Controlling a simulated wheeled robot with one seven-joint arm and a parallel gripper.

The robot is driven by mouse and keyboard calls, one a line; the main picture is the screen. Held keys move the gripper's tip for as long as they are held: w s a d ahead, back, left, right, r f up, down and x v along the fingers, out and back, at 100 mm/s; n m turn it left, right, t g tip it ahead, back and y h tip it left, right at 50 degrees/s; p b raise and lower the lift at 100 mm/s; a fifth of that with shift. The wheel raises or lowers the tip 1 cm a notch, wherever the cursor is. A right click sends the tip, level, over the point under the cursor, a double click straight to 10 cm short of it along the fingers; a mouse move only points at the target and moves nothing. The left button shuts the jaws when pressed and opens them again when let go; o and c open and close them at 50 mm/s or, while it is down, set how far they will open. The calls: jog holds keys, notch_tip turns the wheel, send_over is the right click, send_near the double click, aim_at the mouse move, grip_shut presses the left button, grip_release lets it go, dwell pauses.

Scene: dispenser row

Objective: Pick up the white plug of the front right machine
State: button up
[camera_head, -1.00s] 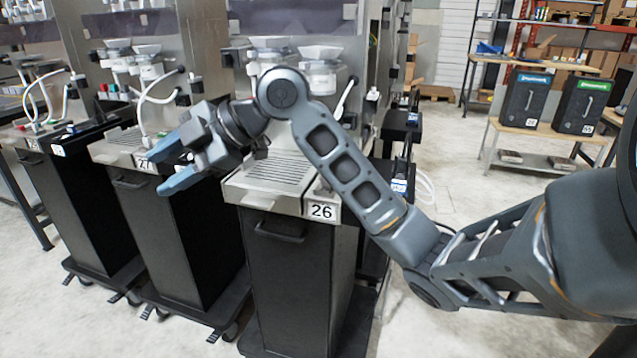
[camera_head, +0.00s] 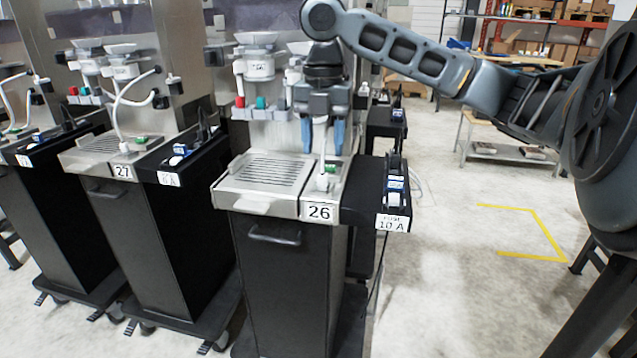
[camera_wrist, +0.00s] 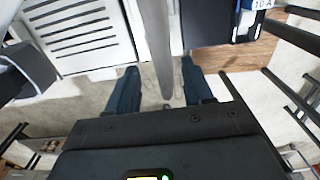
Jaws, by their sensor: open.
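The front right machine, number 26 (camera_head: 285,270), has a ribbed metal drip tray (camera_head: 272,170) on top. The small white plug (camera_head: 322,183) stands on the metal strip right of the tray, with a green piece beside it. A pale hose runs up from the plug. My gripper (camera_head: 323,138) points down above the plug, its blue fingers open on either side of the hose. In the wrist view the hose (camera_wrist: 155,45) passes between the open fingers of my gripper (camera_wrist: 160,82). The plug itself cannot be made out there.
A black side box labelled 10 A (camera_head: 391,222) holds upright items at the machine's right. Machine 27 (camera_head: 123,173) stands to the left. Taps with red and green parts (camera_head: 262,103) hang behind the tray. The floor to the right is open.

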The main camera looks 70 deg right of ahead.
aim_at(323, 174)
notch_tip(323, 174, down, 6)
jog(key=shift+f, duration=0.1)
dwell(0.4)
grip_shut()
dwell(0.3)
